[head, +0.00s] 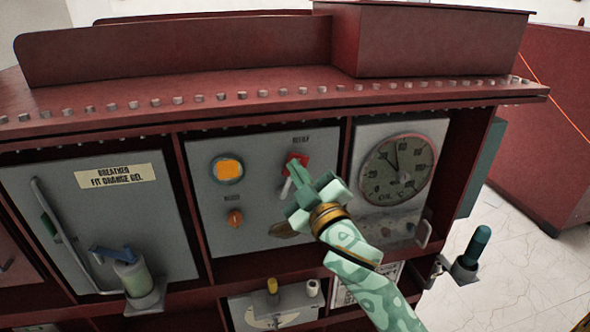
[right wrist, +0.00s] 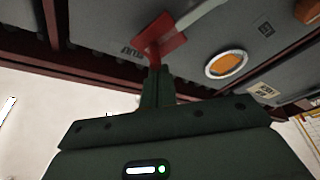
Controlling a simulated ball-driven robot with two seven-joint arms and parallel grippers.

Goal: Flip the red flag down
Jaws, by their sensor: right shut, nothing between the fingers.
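The red flag (head: 297,160) is on the grey middle panel, under a small label that seems to read "RELIEF". A pale lever or stem (head: 286,188) shows just below it. In the right wrist view the red flag (right wrist: 170,44) is a flat red plate beside a pale strip (right wrist: 200,14). My right gripper (head: 298,175) is shut and empty, its fingertips at the flag's lower edge. In the right wrist view the fingertips (right wrist: 156,70) overlap the flag's lower part; I cannot tell whether they touch it. My left gripper is not in view.
A dial gauge (head: 397,168) is at the right. A red ledge with bolts (head: 260,95) overhangs the panels. A breather door (head: 100,215) is at the left.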

